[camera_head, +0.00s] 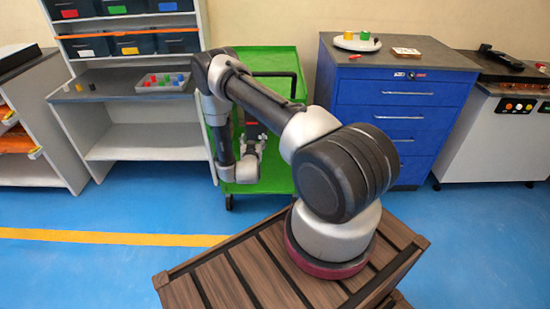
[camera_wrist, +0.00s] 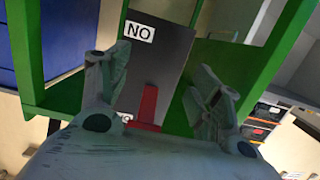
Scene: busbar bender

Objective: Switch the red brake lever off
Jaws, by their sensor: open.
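The red brake lever (camera_wrist: 148,105) shows in the wrist view, in front of a dark panel (camera_wrist: 160,55) on the green cart. It lies between the two fingers of my gripper (camera_wrist: 150,72), which is open. Its stem points up in the picture, toward a white label (camera_wrist: 139,32) that reads "NO", which looks like "ON" upside down. The lever's foot is partly hidden by my gripper's body, as is a second pale label below. I cannot tell whether a finger touches the lever. In the head view my gripper (camera_head: 252,141) is at the green cart (camera_head: 275,60).
A blue drawer cabinet (camera_head: 400,115) stands right of the cart, with a white machine (camera_head: 495,135) beyond it. A grey shelf unit (camera_head: 140,140) with bins stands to the left. The blue floor at front left is clear.

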